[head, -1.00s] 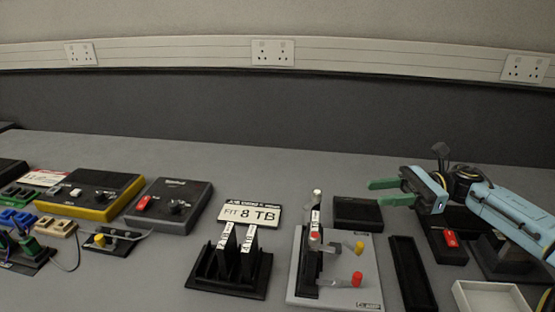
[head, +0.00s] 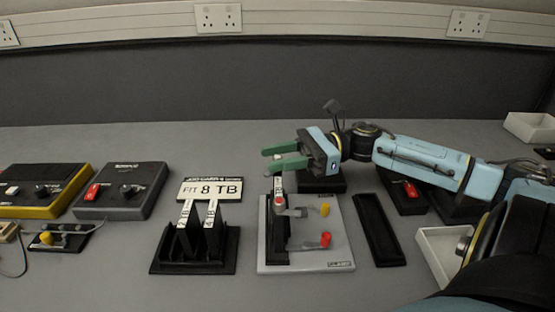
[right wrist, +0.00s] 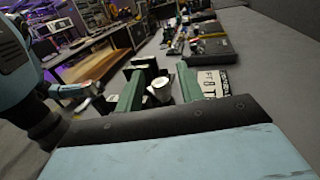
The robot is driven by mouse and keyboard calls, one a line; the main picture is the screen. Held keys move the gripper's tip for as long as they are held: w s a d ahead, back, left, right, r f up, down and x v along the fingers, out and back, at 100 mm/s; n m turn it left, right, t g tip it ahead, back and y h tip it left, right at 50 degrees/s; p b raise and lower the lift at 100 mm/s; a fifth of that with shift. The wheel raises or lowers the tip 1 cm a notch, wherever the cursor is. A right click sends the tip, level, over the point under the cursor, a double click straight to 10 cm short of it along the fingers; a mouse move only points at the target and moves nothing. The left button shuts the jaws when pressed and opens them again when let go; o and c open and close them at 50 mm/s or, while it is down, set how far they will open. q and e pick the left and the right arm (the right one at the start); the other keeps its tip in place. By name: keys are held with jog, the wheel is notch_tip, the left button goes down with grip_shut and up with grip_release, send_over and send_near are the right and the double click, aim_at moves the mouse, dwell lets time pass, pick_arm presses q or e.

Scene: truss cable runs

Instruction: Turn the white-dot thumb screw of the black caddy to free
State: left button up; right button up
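The black caddy (head: 278,238) stands upright on a grey plate (head: 334,255). It carries a red-dot screw (head: 279,201) and a white label; its upper end is hidden behind my right gripper (head: 268,160). The right gripper comes in from the right above the caddy, its two green fingers apart and pointing left. In the right wrist view, a round white-topped piece (right wrist: 161,88), probably the white-dot thumb screw, shows between the open fingers (right wrist: 160,70). I cannot tell whether either finger touches it. My left gripper is out of view.
Yellow (head: 325,209) and red (head: 325,240) knobs are on levers beside the caddy. A black tray (head: 380,230) and white box (head: 437,258) lie right.

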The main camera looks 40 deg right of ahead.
jog(key=shift+w+a, duration=0.1)
jog(key=shift+a, duration=0.1)
grip_shut()
dwell(0.3)
